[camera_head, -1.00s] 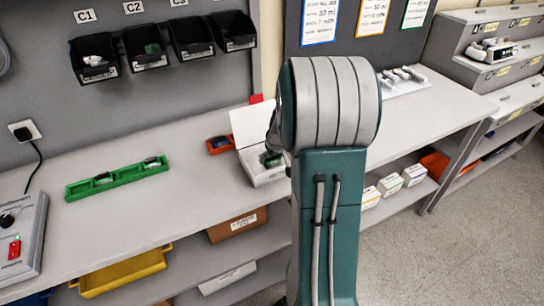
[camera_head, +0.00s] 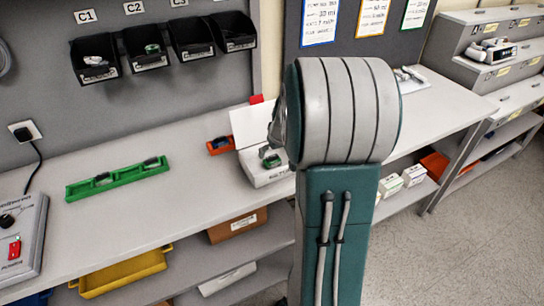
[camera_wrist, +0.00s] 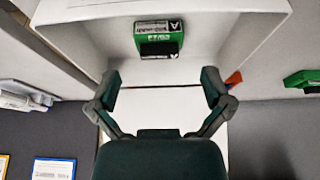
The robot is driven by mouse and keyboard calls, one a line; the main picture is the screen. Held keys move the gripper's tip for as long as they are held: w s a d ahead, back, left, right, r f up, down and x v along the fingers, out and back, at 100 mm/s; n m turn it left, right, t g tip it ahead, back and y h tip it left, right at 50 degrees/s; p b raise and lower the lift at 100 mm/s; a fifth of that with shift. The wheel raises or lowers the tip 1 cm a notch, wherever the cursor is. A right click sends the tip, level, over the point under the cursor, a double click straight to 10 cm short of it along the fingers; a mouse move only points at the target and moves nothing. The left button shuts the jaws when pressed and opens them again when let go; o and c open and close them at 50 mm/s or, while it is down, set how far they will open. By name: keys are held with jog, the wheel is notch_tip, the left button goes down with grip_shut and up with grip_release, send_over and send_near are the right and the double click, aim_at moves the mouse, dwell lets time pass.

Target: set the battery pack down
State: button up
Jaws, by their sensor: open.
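The battery pack (camera_wrist: 159,39) is a green and black block with a white "A" label. In the wrist view it lies inside an open white box (camera_wrist: 262,28). In the head view a small green piece of it (camera_head: 270,159) shows in the box (camera_head: 262,177), whose lid stands up at the back. My gripper (camera_wrist: 160,90) is open and empty, its two green fingers spread wide. In the wrist view the fingertips are apart from the pack, with a gap between. In the head view my arm hides most of the gripper.
A green rail (camera_head: 118,178) with two dark pieces lies on the bench left of the box. A control unit (camera_head: 18,238) stands at the bench's left end. Black bins (camera_head: 145,46) hang above.

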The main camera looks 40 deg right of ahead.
jog(key=d+v, duration=0.1)
jog(key=v, duration=0.7)
jog(key=s+a+r+n, duration=0.1)
jog(key=s+a+r, duration=0.15)
jog(key=a, duration=0.55)
jog(key=s+a+r, duration=0.2)
jog(key=a+r, duration=0.1)
jog(key=a, duration=0.6)
jog(key=s+a+n+t+y, duration=0.1)
jog(key=s+a, duration=0.9)
jog(key=s, duration=0.1)
jog(key=shift+a+r+n, duration=0.15)
jog(key=shift+a+n, duration=0.1)
jog(key=shift+n, duration=0.05)
jog(key=shift+a, duration=0.1)
